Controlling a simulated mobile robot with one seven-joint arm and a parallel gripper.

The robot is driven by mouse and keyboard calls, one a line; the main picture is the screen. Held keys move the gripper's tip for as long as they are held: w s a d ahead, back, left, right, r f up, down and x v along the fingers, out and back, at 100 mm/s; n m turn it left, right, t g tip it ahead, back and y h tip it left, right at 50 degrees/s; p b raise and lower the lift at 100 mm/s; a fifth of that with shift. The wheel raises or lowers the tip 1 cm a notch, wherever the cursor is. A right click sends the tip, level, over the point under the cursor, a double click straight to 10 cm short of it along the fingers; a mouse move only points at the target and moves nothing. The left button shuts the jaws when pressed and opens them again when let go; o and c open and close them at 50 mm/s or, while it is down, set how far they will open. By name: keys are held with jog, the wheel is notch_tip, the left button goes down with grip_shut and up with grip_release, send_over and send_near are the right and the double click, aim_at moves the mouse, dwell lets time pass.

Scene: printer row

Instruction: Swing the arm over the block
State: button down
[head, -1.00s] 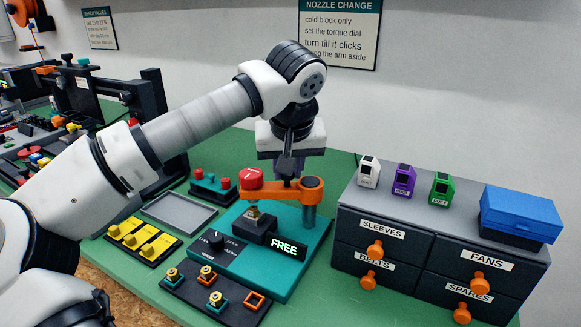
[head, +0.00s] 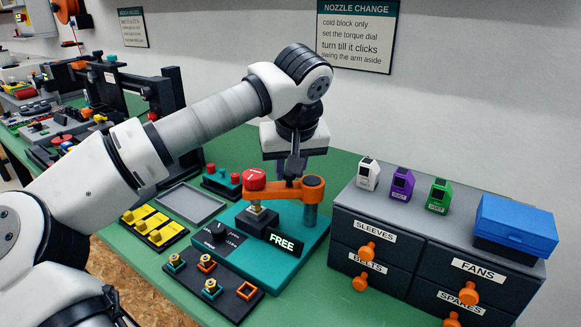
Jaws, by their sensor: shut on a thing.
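The orange swing arm (head: 279,190) runs from a round pivot on a grey post at the right to a red knob (head: 253,179) at its left end. Below the knob, the dark block (head: 257,222) with a brass nozzle (head: 256,208) stands on the teal base (head: 277,268). The knob end of the arm is above the nozzle. My gripper (head: 291,180) points down and is shut on the orange swing arm between knob and pivot. Its fingertips are small and partly hidden. A display on the base reads FREE, beside a black torque dial (head: 215,231).
A drawer cabinet (head: 400,240) with small printed items and a blue box (head: 515,222) on top stands at the right. A nozzle tray (head: 235,305), yellow parts (head: 152,228) and an empty grey tray (head: 178,192) lie at the left and front.

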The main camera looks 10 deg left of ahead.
jog(key=c, duration=1.2)
grip_release()
jog(key=v, duration=1.4)
jog(key=shift+a, duration=0.1)
jog(key=shift+f, duration=0.15)
